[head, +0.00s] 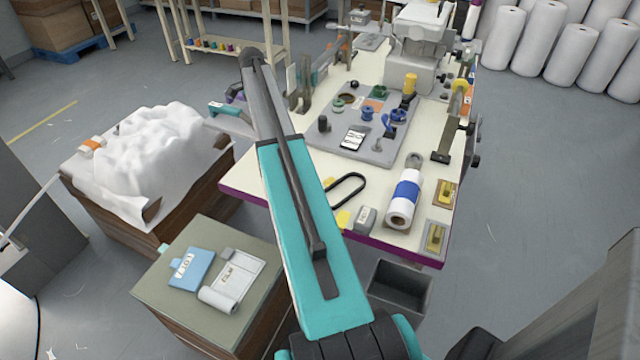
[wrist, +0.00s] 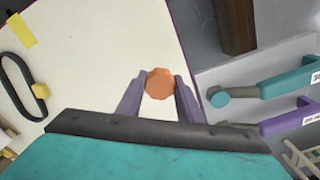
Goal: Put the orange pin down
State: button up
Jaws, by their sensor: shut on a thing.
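In the wrist view, the orange pin (wrist: 159,83) shows its faceted round top between the two purple fingers of my gripper (wrist: 159,88). The gripper is shut on it, with one finger on each side. Below the pin is the cream top of the worktable (wrist: 95,50). I cannot tell from this view whether the pin touches the table. In the head view, my teal arm covers the middle of the picture, and neither the pin nor my gripper can be made out clearly. The worktable (head: 250,182) also shows there.
A black belt loop (head: 347,190) and a white roll with a blue band (head: 404,200) lie near the table's front. A grey board (head: 375,155) with spools stands further back. A teal-handled tool (wrist: 265,90) and a purple-handled one (wrist: 285,118) are right of the table edge.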

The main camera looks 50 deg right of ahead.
jog(key=s+d+m, duration=0.1)
jog(key=d+m, duration=0.1)
jog(key=d, duration=0.4)
jog(key=s+d+r+m+b, duration=0.1)
jog(key=d+m, duration=0.2)
jog(key=d, duration=0.3)
jog(key=shift+s+d, duration=0.3)
jog(key=shift+s, duration=0.05)
jog(key=shift+r, duration=0.1)
jog(key=shift+s+a+f+p, duration=0.25)
jog(key=shift+s+a+p, duration=0.3)
jog(key=shift+s+a, duration=1.3)
jog(key=shift+s+a+f+p, duration=0.2)
jog(key=shift+s+a+p, duration=0.35)
jog(key=shift+s+a, duration=1.3)
jog(key=shift+s+a+f+p, duration=0.25)
jog(key=shift+s+a+p, duration=0.45)
jog(key=shift+s, duration=2.15)
jog(key=shift+a, duration=0.15)
jog(key=shift+f, duration=0.1)
jog(key=shift+f+p, duration=0.35)
jog(key=shift+f, duration=1.35)
jog(key=shift+f, duration=0.15)
